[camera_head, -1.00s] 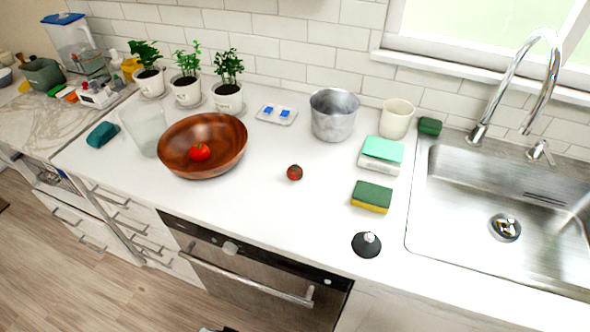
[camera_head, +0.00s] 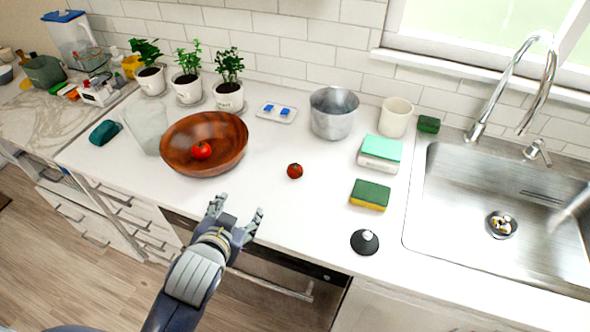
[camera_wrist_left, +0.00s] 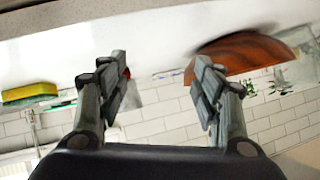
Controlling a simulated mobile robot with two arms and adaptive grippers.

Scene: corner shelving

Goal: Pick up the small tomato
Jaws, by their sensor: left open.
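A small dark-red tomato (camera_head: 295,171) sits on the white counter, right of the wooden bowl (camera_head: 233,165). A brighter red tomato (camera_head: 201,151) lies inside the bowl. My left gripper (camera_head: 237,210) is open and empty at the counter's front edge, below the bowl and to the lower left of the small tomato. In the left wrist view its two fingers (camera_wrist_left: 160,72) are spread apart. A bit of red (camera_wrist_left: 127,73) shows there beside one finger, mostly hidden by it. My right gripper is not seen.
Right of the small tomato are a sponge (camera_head: 370,195), a black round object (camera_head: 365,242) and a teal-topped box (camera_head: 380,152). A metal pot (camera_head: 333,113) and a small tray (camera_head: 276,112) stand behind. The counter around the small tomato is clear.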

